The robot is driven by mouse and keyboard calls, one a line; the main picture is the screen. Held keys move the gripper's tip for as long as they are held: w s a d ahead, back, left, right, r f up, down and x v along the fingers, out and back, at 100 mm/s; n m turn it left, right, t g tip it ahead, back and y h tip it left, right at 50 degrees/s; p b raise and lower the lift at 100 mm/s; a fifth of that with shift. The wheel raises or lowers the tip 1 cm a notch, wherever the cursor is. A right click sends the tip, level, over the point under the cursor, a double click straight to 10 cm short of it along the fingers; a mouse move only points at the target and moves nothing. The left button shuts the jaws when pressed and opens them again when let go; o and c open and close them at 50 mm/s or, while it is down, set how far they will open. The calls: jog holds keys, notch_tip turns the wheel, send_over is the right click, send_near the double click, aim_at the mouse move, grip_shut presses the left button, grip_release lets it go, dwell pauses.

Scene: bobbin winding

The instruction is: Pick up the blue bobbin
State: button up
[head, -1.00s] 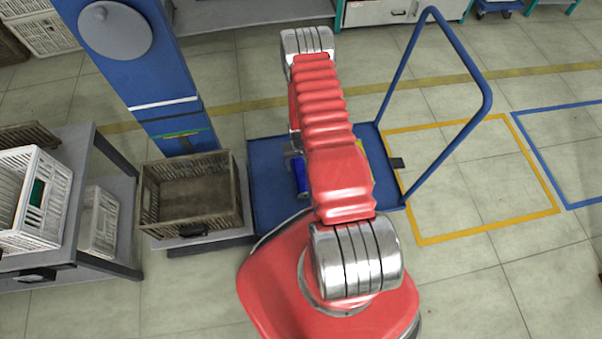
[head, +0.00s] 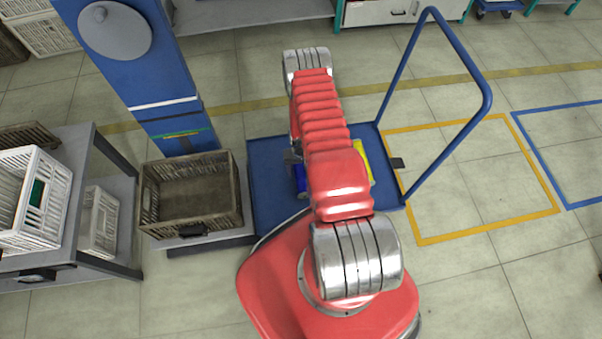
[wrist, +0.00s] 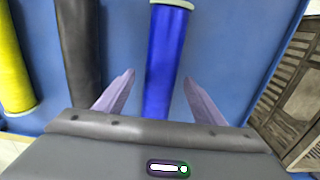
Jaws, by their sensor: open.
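The blue bobbin (wrist: 165,60) lies on the blue cart deck (head: 262,170). In the wrist view it is a long blue cylinder with a pale end rim, running between the two fingers of my gripper (wrist: 159,88). The fingers are apart, one on each side of it, with a gap on both sides. Its near end is hidden behind the gripper body. In the head view only a sliver of the blue bobbin (head: 300,180) shows left of my red arm, and my gripper is mostly hidden by the arm.
A black bobbin (wrist: 80,50) and a yellow bobbin (wrist: 14,65) lie left of the blue one in the wrist view. A brown crate (head: 190,228) stands left of the cart. The cart's blue handle (head: 488,95) rises at its right.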

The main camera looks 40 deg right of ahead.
aim_at(300, 170)
jog(key=shift+f, duration=0.75)
jog(key=shift+c, duration=0.2)
jog(key=c, duration=1.3)
jog(key=shift+r, duration=0.1)
jog(key=shift+r, duration=4.95)
